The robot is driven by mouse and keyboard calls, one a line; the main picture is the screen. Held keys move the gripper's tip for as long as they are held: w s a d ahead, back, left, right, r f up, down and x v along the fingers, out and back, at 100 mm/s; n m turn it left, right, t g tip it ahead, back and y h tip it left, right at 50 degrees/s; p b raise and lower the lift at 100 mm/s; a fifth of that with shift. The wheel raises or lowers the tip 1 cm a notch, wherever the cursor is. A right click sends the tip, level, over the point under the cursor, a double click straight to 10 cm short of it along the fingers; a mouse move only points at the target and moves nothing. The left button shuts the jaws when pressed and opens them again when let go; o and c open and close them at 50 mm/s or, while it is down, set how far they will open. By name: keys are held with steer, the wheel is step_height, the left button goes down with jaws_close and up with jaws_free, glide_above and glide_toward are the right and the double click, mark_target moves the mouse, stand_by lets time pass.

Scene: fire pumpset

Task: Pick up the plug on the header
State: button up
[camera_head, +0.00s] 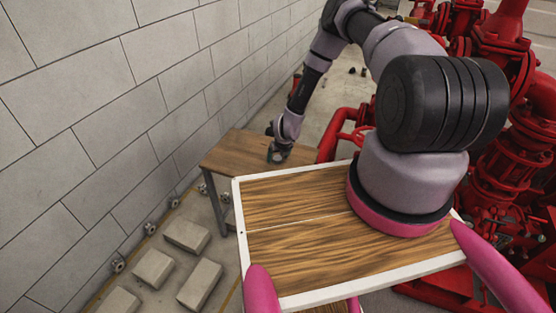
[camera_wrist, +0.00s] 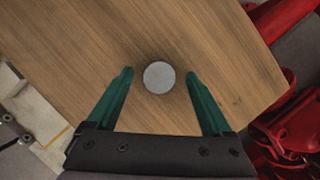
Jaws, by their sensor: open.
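A round grey disc (camera_wrist: 159,77) shows in the wrist view against a brown wooden tabletop. It looks like the top of a plug, but its height and what it rests on cannot be told. My gripper (camera_wrist: 160,73) is open, with one dark green finger on each side of the disc and a gap on both sides. In the head view my gripper (camera_head: 279,154) is over the wooden table (camera_head: 232,152) by the wall, and the disc cannot be made out there. No plug can be made out on the red pipework (camera_head: 510,140).
Red pipes and valves fill the right side, and a red pipe (camera_head: 345,128) runs close to the table's right end. A grey block wall (camera_head: 120,110) bounds the left. Several pale blocks (camera_head: 187,234) lie on the floor left of my base.

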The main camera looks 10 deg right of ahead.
jaws_close()
steer(key=shift+r, duration=0.1)
